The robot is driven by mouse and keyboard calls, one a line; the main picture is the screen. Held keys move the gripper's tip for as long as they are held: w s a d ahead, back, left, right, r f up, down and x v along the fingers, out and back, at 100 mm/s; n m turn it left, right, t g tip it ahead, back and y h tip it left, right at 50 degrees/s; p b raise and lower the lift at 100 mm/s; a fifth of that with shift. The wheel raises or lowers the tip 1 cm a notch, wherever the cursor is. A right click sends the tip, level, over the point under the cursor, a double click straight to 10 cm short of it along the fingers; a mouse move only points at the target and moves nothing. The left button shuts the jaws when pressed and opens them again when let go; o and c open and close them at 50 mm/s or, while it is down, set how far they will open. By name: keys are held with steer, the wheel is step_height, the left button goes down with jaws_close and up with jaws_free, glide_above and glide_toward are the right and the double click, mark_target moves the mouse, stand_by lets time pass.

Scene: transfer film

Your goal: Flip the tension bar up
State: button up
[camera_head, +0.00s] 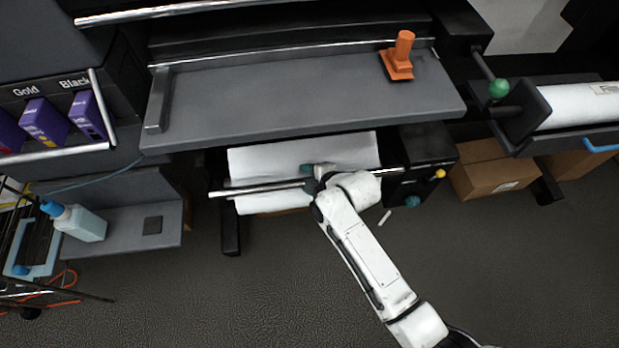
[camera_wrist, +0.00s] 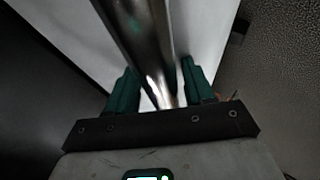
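The tension bar is a shiny metal rod (camera_head: 255,188) running across the front of the white sheet below the grey printer shelf. In the wrist view the bar (camera_wrist: 138,35) passes lengthwise between my two green fingers. My gripper (camera_head: 308,173) is at the middle of the bar, with the white arm reaching up from the lower right. In the wrist view my gripper (camera_wrist: 160,72) is open, one finger on each side of the bar, with gaps showing beside it. The wrist partly hides the bar in the head view.
The grey shelf (camera_head: 290,105) overhangs the bar, with an orange tool (camera_head: 398,60) on it. A black side unit (camera_head: 425,150) with yellow and teal knobs stands at the bar's right end. Cardboard boxes (camera_head: 492,170) are further right. A bottle (camera_head: 80,222) stands left. The front floor is mostly clear.

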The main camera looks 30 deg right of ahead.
steer(key=shift+s, duration=0.15)
steer(key=p+v, duration=0.2)
steer(key=v, duration=0.8)
steer(key=shift+r, duration=0.25)
steer(key=shift+s+d, duration=0.1)
steer(key=shift+s, duration=0.05)
steer(key=s+d+r+m+g+p, duration=0.2)
steer(key=s+m, duration=0.3)
steer(key=s, duration=0.2)
steer(key=s+d+r+m+g+h+p, duration=0.1)
steer(key=s+d+r+m+g+p, duration=0.1)
steer(key=s+m, duration=0.4)
steer(key=s+d+r+m+g+h+p, duration=0.1)
steer(key=s+d+r+m+g+p, duration=0.1)
steer(key=s, duration=0.7)
steer(key=r+m+g+p, duration=0.1)
steer(key=m+g, duration=0.1)
steer(key=m, duration=0.1)
steer(key=shift+s+r, duration=0.2)
steer(key=shift+r, duration=0.15)
steer(key=shift+c, duration=0.3)
